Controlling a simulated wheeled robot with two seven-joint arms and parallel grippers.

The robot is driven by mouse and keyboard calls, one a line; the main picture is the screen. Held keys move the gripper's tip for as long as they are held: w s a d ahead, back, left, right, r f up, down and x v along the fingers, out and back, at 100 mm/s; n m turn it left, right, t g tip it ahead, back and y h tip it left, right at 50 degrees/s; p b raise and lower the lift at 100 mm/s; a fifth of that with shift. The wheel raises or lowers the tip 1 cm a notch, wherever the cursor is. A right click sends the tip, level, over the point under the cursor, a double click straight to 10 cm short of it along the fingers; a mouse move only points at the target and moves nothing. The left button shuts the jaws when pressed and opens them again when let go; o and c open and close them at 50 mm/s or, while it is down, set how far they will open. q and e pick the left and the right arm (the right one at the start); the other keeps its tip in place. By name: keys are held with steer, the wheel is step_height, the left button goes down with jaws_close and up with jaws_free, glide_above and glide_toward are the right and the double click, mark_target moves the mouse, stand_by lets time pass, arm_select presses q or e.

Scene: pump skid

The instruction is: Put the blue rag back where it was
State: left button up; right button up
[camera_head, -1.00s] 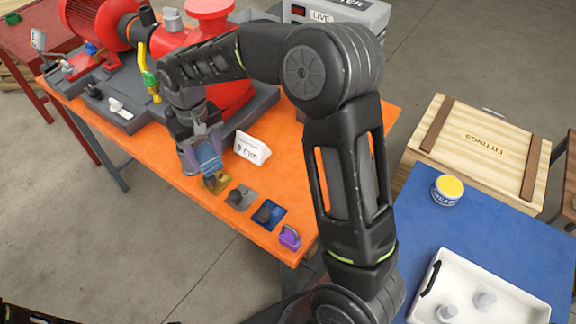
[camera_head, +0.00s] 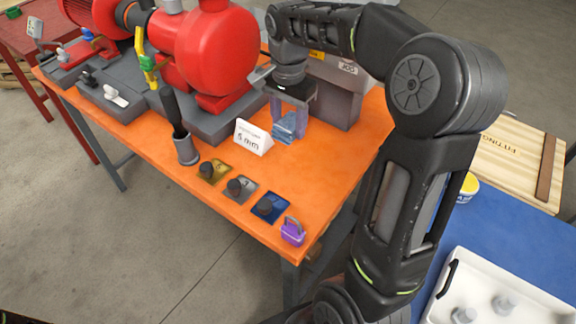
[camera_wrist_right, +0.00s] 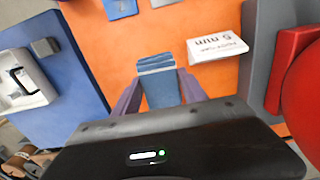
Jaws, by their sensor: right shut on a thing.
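The blue rag (camera_head: 285,128) hangs from my right gripper (camera_head: 290,102), just right of the white sign card (camera_head: 253,138) on the orange table. My right gripper is shut on the rag. In the right wrist view the rag (camera_wrist_right: 160,85) shows between the two purple-grey fingers, with orange tabletop around it. I cannot tell whether its lower edge touches the table. My left gripper is not in view.
A grey cup (camera_head: 187,151) holds a black-handled tool. Gold (camera_head: 214,171), grey (camera_head: 241,188) and blue (camera_head: 269,207) plates with knobs and a purple padlock-like item (camera_head: 292,231) line the front edge. The red pump (camera_head: 220,50) and a grey box (camera_head: 335,95) stand behind.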

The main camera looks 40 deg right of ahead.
glide_above(288, 161)
steer(key=shift+f, duration=3.1)
steer(key=shift+f, duration=0.1)
steer(key=shift+f+p, duration=0.35)
steer(key=shift+f, duration=1.4)
steer(key=shift+f, duration=0.15)
steer(key=o, duration=1.3)
